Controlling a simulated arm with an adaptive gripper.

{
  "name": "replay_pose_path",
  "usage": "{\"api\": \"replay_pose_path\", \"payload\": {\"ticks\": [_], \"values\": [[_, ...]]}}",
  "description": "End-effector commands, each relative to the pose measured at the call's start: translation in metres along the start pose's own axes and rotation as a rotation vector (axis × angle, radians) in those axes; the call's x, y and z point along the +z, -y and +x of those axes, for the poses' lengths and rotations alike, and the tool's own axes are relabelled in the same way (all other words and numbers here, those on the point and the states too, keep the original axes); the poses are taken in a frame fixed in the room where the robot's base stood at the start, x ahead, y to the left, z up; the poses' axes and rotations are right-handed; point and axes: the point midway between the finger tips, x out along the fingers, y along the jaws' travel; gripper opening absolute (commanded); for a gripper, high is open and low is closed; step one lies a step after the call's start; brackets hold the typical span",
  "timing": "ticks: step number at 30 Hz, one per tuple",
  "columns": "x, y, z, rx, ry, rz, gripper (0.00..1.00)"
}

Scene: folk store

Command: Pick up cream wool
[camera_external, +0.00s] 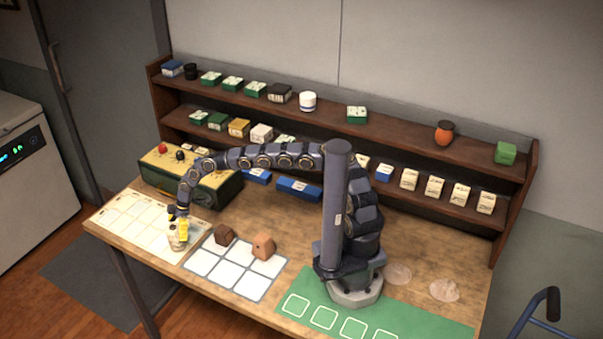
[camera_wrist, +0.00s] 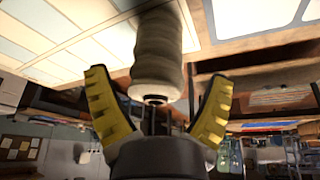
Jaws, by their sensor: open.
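The cream wool (camera_external: 174,241) is a small ribbed, rounded bundle standing on the right part of a pale gridded sheet (camera_external: 128,218) at the table's left end. In the wrist view the cream wool (camera_wrist: 157,50) is close up, with a small dark hole in its near end. My gripper (camera_external: 179,222) is right above and at the wool, partly hiding it in the external view. In the wrist view my gripper (camera_wrist: 160,78) has its yellow fingers spread wide, one on each side of the wool's near end. A gap shows between each finger and the wool.
A dark brown block (camera_external: 225,236) and an orange-brown block (camera_external: 264,247) stand on a white-squared mat (camera_external: 232,276) right of the wool. A yellow-topped box (camera_external: 213,186) stands behind. A two-tier shelf (camera_external: 400,139) with small boxes lines the back.

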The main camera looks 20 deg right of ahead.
Motion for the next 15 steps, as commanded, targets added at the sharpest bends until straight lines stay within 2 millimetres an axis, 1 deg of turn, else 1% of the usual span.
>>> {"api": "replay_pose_path", "payload": {"ticks": [1, 3, 7, 10, 15], "values": [[0.002, 0.002, 0.01, -0.008, 0.003, 0.0, 0.82], [0.005, 0.001, 0.021, -0.009, 0.005, 0.001, 0.82], [0.005, -0.001, 0.036, -0.005, 0.003, 0.0, 0.82], [0.005, -0.002, 0.043, -0.003, 0.003, 0.0, 0.82], [0.006, -0.003, 0.043, -0.001, 0.003, 0.001, 0.82]]}}
